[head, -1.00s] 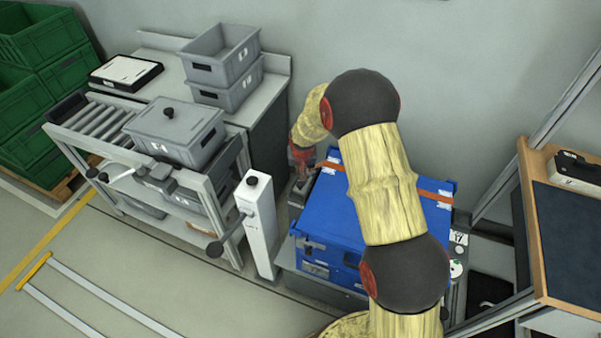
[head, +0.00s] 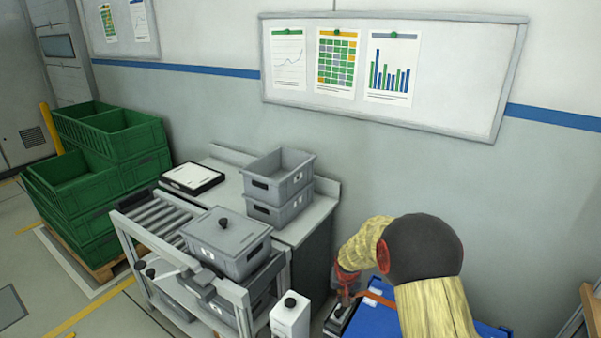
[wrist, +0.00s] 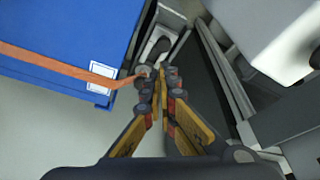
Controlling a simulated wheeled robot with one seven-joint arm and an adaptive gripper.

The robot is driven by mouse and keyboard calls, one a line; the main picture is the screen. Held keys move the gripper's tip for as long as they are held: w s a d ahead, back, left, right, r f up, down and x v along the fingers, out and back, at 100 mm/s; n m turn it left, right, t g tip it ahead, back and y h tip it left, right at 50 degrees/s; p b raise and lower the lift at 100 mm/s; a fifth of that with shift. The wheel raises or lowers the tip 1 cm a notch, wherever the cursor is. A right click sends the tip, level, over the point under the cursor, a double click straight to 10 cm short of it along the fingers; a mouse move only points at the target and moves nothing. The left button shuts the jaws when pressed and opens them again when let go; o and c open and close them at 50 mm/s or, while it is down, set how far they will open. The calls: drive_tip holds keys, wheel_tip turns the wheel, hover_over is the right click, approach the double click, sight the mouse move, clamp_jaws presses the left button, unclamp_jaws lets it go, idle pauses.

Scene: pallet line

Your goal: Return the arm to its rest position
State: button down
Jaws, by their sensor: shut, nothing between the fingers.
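My gripper (head: 345,294) is at the left side of the blue box (head: 372,322) in the head view, pointing down. In the wrist view my gripper (wrist: 159,76) has its fingertips together with nothing between them. The blue box (wrist: 70,35) lies to its left there, with an orange strap (wrist: 55,62) across it that ends close to the fingertips. Whether the fingers touch the strap or box I cannot tell. My arm bends over the box and hides much of it in the head view.
A roller stand (head: 165,222) with a lidded grey bin (head: 226,245) stands left of my arm, with a white post (head: 290,318) in front. Stacked grey bins (head: 279,185) sit on the bench behind. Green crates (head: 110,150) stand far left. A whiteboard (head: 460,70) hangs on the wall.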

drive_tip(key=s+g, duration=0.1)
drive_tip(key=s, duration=0.2)
drive_tip(key=s+g, duration=0.1)
drive_tip(key=s, duration=0.3)
drive_tip(key=s+n, duration=0.1)
drive_tip(key=s, duration=0.2)
drive_tip(key=shift+s+d+r+g, duration=0.25)
drive_tip(key=shift+s+d+g, duration=0.05)
drive_tip(key=shift+g, duration=0.1)
drive_tip(key=s+r+t, duration=0.4)
drive_tip(key=s+r, duration=2.6)
drive_tip(key=r, duration=0.1)
drive_tip(key=shift+r+t+y, duration=0.3)
drive_tip(key=shift+r+t, duration=0.1)
